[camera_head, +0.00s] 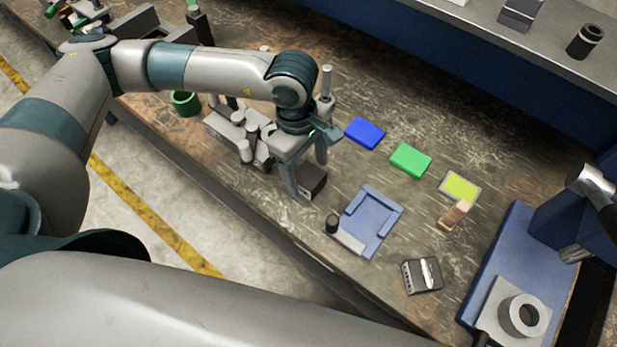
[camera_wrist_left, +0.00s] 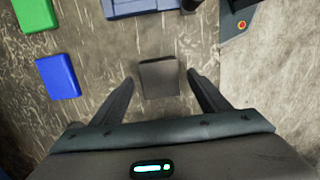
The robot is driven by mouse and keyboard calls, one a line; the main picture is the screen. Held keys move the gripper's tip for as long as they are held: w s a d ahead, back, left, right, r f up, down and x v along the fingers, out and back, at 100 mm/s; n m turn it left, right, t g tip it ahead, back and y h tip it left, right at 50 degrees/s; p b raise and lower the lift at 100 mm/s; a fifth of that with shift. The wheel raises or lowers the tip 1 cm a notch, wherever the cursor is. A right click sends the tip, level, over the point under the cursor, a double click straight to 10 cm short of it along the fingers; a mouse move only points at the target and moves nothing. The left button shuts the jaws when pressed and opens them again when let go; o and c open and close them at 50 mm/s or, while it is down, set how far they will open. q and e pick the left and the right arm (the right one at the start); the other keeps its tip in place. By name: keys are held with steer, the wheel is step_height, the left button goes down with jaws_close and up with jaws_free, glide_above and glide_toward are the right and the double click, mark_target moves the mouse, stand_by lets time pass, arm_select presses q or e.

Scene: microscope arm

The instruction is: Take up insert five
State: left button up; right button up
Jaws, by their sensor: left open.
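No number can be read on any piece, so I cannot tell for sure which is insert five. A dark grey block (camera_head: 313,181) sits on the worn bench just below my left gripper (camera_head: 306,172). In the left wrist view the block (camera_wrist_left: 159,79) lies between the two spread fingers of my left gripper (camera_wrist_left: 160,84), with a gap on each side. The left gripper is open and holds nothing. One finger partly hides the block in the head view. My right gripper is not in view.
Blue (camera_head: 365,133), green (camera_head: 410,160) and yellow (camera_head: 459,187) blocks lie to the right. A blue-grey fixture (camera_head: 384,214) and a small dark box (camera_head: 422,276) lie nearer. Grey cylindrical parts (camera_head: 246,150) crowd the gripper's left. A blue-based machine (camera_head: 510,250) stands at right.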

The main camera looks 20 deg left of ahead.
arm_select(q)
steer(key=shift+f, duration=0.45)
jaws_close()
steer(key=shift+d+r, duration=0.1)
